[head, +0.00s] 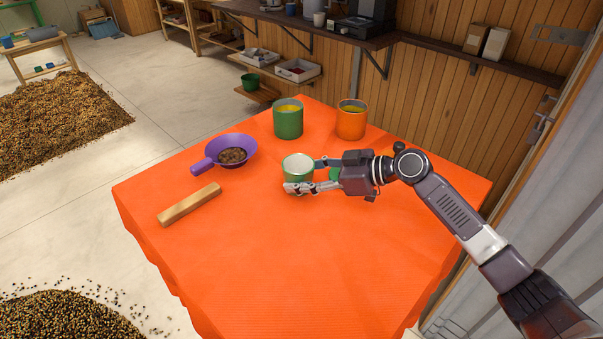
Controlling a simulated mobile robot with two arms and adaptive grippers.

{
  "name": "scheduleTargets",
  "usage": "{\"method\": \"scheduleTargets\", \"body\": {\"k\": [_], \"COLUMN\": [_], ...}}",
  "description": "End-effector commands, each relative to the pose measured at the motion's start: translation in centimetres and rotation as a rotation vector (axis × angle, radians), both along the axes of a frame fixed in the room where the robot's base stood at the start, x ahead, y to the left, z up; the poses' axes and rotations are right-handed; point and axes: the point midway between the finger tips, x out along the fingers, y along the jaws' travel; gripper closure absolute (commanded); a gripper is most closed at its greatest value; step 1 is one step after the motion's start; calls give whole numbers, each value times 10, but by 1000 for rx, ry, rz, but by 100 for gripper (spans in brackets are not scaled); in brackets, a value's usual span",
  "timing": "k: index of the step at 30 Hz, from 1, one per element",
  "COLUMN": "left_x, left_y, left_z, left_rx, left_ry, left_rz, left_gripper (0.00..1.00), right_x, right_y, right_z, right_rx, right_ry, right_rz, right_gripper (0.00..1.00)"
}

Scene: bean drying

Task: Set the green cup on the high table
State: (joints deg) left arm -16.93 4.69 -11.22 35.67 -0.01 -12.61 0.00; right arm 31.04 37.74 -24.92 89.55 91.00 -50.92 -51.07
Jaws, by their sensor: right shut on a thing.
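A small green cup with a pale inside (297,164) is upright near the middle of the table with the orange cloth (290,250). My right gripper (302,176) reaches in from the right and is shut on the cup, one finger in front and one at its far right side. I cannot tell whether the cup's base touches the cloth. A bit of another green thing (335,174) shows behind the gripper, mostly hidden. My left gripper is not in view.
A green canister (288,120) and an orange canister (351,122) stand at the back of the table. A purple pan (228,147) and a wooden block (189,205) lie left. The front is clear. A wall shelf (430,45) is behind.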

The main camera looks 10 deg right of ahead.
Motion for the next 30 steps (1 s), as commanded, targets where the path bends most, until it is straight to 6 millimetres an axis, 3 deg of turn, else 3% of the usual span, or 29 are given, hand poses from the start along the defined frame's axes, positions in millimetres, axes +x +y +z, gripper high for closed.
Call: {"method": "scheduleTargets", "body": {"k": [4,12,13,17,29,30], "left_x": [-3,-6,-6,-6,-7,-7], "left_y": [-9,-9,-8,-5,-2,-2], "left_z": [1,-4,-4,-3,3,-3], "left_rx": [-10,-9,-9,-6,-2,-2], "left_ry": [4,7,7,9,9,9], "left_rz": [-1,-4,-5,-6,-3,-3], "left_gripper": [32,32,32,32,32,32], "right_x": [0,0,0,0,0,-2], "right_y": [0,0,0,0,0,-5], "right_z": [-3,-7,-7,-5,0,-3], "right_rx": [1,1,0,0,0,-2], "right_ry": [-2,-2,-1,-1,-2,-1], "right_rz": [0,0,0,0,-1,-2], "right_gripper": [82,82,51,37,35,35]}}
